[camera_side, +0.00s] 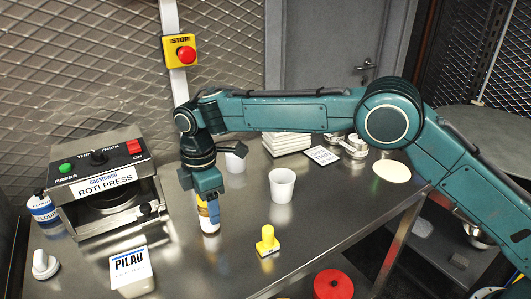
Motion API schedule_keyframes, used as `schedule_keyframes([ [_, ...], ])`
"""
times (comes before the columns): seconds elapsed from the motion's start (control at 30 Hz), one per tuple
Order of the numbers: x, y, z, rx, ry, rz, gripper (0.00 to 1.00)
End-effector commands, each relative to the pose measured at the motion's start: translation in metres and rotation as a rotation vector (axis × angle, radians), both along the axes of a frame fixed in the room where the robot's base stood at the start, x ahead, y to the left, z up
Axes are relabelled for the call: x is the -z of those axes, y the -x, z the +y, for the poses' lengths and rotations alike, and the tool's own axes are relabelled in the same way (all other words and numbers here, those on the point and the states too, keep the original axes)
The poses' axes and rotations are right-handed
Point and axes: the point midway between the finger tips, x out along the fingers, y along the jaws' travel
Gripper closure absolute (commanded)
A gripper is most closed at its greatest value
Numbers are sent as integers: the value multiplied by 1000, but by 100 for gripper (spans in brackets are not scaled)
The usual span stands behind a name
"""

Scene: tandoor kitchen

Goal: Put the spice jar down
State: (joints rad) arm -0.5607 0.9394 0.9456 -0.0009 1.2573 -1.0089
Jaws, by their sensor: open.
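The spice jar (208,228) is a small upright jar with a white lower part and a yellow-brown band higher up. It appears to stand on the steel table, left of the middle. My gripper (208,208) points straight down over it, with its fingers around the jar's upper part. The fingers are open. A blue finger covers part of the jar's right side, and the jar's top is hidden by the gripper.
A roti press (105,190) stands to the left, with a PILAU box (131,272) in front of it. A white cup (281,186) and a yellow stamp-like object (267,241) are to the right.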

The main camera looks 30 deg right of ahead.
Motion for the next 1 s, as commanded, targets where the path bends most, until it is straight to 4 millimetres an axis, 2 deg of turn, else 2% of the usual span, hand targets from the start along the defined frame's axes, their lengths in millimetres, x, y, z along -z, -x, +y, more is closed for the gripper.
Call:
schedule_keyframes([
  [0.27, -29, -1, 0, 0, -2, -3, 40],
  [0.67, -91, -1, 0, 0, -2, -4, 40],
  [1.0, -116, -1, 0, 0, -1, -2, 40],
])
